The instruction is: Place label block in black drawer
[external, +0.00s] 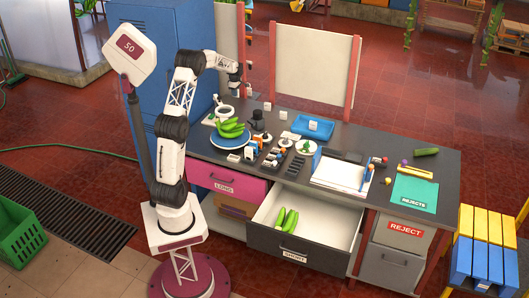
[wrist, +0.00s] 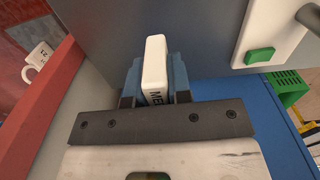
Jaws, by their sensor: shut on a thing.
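My gripper (external: 235,82) is raised beyond the far left end of the desk, near the blue cabinet. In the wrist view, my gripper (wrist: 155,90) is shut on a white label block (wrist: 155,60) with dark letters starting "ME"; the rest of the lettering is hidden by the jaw. The block stands out beyond the fingertips. The black drawer (external: 275,252), labelled "SHORT", is pulled open at the front of the desk. Two green bananas (external: 287,220) lie inside it, with bare white floor around them.
A pink drawer (external: 224,184) labelled "LONG" is beside the black drawer. The desk top holds a blue plate (external: 220,142) of green bananas, a blue tray (external: 313,128) with a white block, and several small items. The tall blue cabinet (external: 158,40) stands behind my arm.

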